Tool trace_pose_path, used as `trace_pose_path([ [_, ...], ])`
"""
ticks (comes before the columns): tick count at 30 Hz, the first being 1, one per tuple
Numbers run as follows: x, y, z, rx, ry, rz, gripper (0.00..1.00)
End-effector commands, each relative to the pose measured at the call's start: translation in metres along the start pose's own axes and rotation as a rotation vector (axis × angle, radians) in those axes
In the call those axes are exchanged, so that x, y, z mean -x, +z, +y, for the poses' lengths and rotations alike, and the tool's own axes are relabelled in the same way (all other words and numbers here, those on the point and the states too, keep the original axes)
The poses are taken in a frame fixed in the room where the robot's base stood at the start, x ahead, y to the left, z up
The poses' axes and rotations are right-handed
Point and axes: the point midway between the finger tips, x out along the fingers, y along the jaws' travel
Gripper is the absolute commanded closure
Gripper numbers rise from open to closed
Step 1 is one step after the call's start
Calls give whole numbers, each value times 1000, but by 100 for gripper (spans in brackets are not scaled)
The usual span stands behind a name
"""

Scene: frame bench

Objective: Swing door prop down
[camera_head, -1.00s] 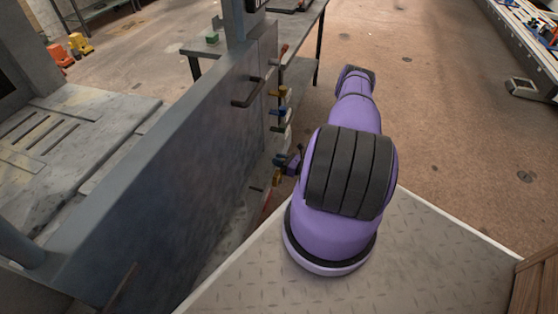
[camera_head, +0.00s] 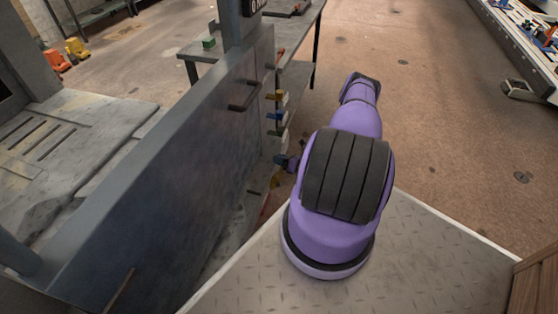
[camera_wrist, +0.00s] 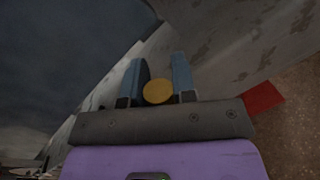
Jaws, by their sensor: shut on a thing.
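A grey door-like panel (camera_head: 185,165) with a dark bar handle (camera_head: 245,97) stands left of my arm in the head view. My gripper (camera_wrist: 158,82) shows in the wrist view with two blue-grey fingers on either side of a round yellow end (camera_wrist: 158,92), which seems to be the prop. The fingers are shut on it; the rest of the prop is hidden.
A grey table (camera_head: 205,48) stands behind. Red things (camera_wrist: 263,98) show at right in the wrist view. The brown floor right of my arm is open.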

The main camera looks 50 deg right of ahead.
Motion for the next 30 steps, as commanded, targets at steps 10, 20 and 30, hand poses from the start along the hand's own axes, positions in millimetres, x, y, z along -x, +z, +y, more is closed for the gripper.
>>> trace_pose_path([
  [10,0,0,0,2,-1,0,49],
  [20,6,0,0,2,-2,0,49],
  [30,64,0,0,2,-4,0,49],
])
